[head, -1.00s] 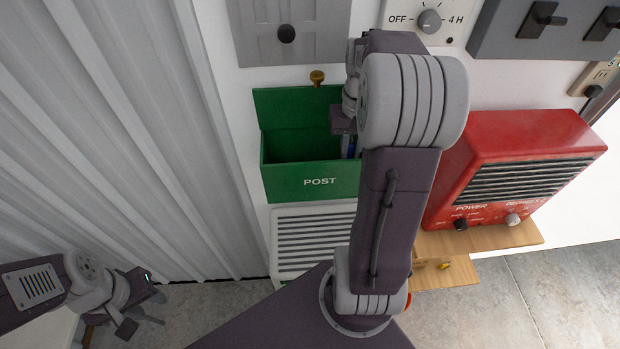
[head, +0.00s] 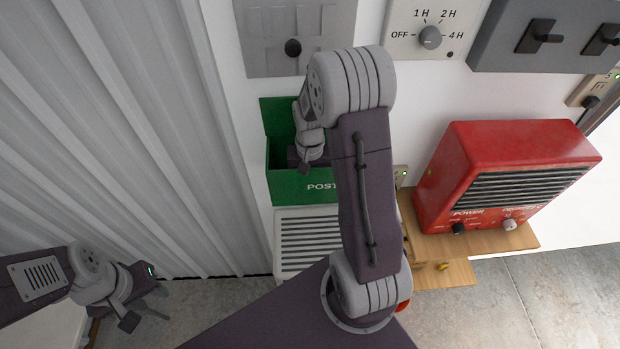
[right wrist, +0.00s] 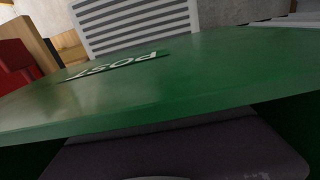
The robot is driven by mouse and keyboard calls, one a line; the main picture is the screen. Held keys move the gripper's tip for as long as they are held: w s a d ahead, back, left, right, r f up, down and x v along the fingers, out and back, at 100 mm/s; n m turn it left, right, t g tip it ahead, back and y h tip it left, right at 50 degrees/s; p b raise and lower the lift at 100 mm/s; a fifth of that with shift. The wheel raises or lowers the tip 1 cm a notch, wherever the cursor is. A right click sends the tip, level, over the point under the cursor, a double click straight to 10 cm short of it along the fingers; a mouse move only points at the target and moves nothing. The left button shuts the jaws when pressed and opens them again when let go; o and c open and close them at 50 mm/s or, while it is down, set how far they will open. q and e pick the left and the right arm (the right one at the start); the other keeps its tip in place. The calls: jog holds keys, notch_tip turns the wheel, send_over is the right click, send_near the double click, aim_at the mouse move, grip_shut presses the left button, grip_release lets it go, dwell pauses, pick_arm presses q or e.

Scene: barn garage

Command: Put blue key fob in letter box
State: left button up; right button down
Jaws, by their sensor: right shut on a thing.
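The green letter box (head: 290,188), marked POST, hangs on the white wall with its lid raised. Its green front wall (right wrist: 150,90) crosses the right wrist view. My right gripper (head: 303,158) is at the box's opening, mostly hidden by my arm; its dark body (right wrist: 180,152) shows low in the right wrist view, behind the front wall. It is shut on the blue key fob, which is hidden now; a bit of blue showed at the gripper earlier. My left gripper (head: 142,300) is open and empty at lower left, far from the box.
A white louvred vent (head: 307,240) is just below the box. A red heater (head: 505,175) stands on a wooden shelf (head: 480,243) to the right. Corrugated sheeting (head: 110,130) fills the left.

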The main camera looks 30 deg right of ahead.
jog(key=shift+f, duration=0.2)
jog(key=c, duration=1.3)
grip_release()
jog(key=shift+r, duration=0.1)
jog(key=shift+c, duration=0.2)
jog(key=shift+r, duration=0.15)
notch_tip(320, 180, up, 8)
jog(key=b, duration=0.1)
jog(key=shift+f, duration=0.25)
